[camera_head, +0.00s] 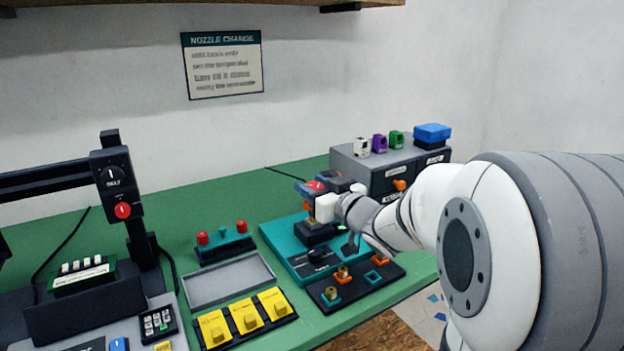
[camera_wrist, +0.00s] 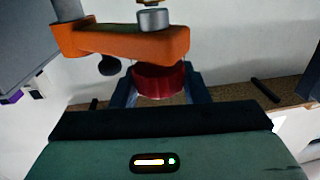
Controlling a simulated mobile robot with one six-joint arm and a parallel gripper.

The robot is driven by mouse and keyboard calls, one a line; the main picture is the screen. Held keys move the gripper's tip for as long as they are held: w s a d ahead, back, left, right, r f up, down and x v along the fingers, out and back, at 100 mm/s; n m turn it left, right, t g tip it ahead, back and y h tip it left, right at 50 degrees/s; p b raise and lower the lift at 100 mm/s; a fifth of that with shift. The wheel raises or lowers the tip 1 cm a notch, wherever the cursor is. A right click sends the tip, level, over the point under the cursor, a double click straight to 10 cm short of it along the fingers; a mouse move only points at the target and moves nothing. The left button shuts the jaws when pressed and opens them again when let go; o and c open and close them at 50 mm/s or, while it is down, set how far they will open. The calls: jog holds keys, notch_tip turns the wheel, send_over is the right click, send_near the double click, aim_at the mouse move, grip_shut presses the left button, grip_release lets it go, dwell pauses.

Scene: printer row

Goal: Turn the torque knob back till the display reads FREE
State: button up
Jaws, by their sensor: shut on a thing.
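The red knob (camera_wrist: 160,82) sits between the two blue-grey fingers of my gripper (camera_wrist: 160,92) in the wrist view. The fingers are shut on it, one at each side. In the head view, the knob's red top (camera_head: 316,185) shows at my gripper (camera_head: 310,192), above the teal station (camera_head: 283,237). An orange arm (camera_wrist: 120,42) with a grey cylinder (camera_wrist: 154,18) stands in front of the knob in the wrist view. I cannot make out a display reading FREE or any other value. Part of the station is hidden by my arm.
A black board with orange-rimmed sockets (camera_head: 350,289) lies in front of the station. An empty grey tray (camera_head: 228,282), yellow blocks (camera_head: 247,314) and a red-knobbed stand (camera_head: 225,244) are to the left. A grey drawer cabinet (camera_head: 405,171) stands behind, close to my arm.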

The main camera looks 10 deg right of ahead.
jog(key=n+g+y+p, duration=0.6)
jog(key=y+p, duration=0.1)
jog(key=shift+d+r, duration=0.1)
jog(key=shift+r, duration=0.05)
jog(key=n+g+y+p, duration=0.2)
jog(key=n+g+p, duration=0.1)
jog(key=g, duration=0.1)
jog(key=shift+g+y, duration=0.4)
jog(key=shift+n+g+y+p, duration=0.4)
jog(key=shift+n+g+p, duration=0.5)
jog(key=shift+n+g, duration=0.9)
jog(key=shift+f+g, duration=0.2)
jog(key=shift+g, duration=0.2)
jog(key=o, duration=1)
jog(key=shift+c, duration=0.2)
